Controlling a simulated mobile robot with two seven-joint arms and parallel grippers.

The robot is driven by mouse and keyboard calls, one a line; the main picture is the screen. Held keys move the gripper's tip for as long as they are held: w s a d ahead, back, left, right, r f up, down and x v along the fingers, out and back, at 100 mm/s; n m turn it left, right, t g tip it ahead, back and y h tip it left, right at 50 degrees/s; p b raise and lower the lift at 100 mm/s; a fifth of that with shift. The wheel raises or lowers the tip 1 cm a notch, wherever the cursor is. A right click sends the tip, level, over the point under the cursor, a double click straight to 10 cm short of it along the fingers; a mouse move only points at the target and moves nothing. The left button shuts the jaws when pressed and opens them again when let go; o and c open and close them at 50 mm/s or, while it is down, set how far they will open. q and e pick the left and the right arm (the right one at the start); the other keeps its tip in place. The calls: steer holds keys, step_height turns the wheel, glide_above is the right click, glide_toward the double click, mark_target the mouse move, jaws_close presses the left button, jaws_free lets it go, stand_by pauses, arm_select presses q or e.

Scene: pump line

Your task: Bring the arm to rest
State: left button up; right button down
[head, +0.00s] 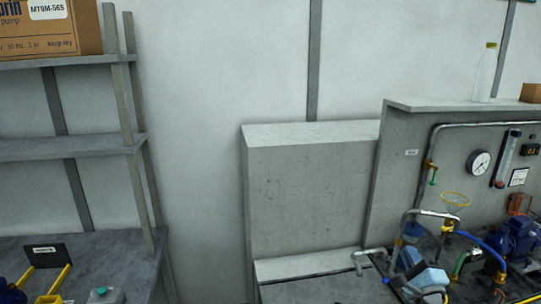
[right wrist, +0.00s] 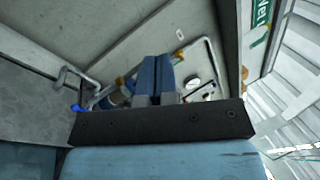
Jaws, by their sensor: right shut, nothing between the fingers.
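My right gripper (head: 413,229) shows at the lower right of the head view, in front of the grey panel and among the pipework. Its fingers are small there and partly hidden by my light blue arm and the pipes. In the right wrist view the two blue fingers of my right gripper (right wrist: 157,60) lie together, shut with nothing between them. Beyond them is the panel with its pipe and gauge. Whether the fingers touch any pipe cannot be told. My left gripper is not in view.
A gauge (head: 479,163), a yellow ring (head: 455,198) and a blue pump motor (head: 517,238) crowd the right side. A bottle (head: 484,75) stands on the panel top. A grey block (head: 309,195) is in the middle. Shelving (head: 70,148) with a cardboard box (head: 48,28) stands left.

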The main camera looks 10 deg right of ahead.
steer(key=s+a+f+n+g+y, duration=0.45)
steer(key=s+a+f+n, duration=0.2)
steer(key=a+n, duration=0.2)
steer(key=s+a+f+n+g+y, duration=0.3)
steer(key=s+a+f+n+g, duration=0.25)
steer(key=s+a+n, duration=0.35)
steer(key=s+d+f+n+g+h, duration=0.1)
steer(key=s+f+n+g+h, duration=0.2)
steer(key=s, duration=0.6)
steer(key=s+n+g+h, duration=0.2)
steer(key=s+n+g, duration=0.3)
steer(key=s, duration=0.3)
steer(key=w+a+f+t+y, duration=0.1)
steer(key=w+a+f+t, duration=0.2)
steer(key=f, duration=0.3)
steer(key=w+a+f+t+y+p, duration=0.1)
steer(key=w+a+f+t+y, duration=0.1)
steer(key=f, duration=0.4)
steer(key=w+a+n+t, duration=0.1)
steer(key=t, duration=0.1)
steer(key=shift+a+f+t+p, duration=0.15)
steer(key=shift+a+t+p, duration=0.15)
steer(key=shift+t, duration=0.1)
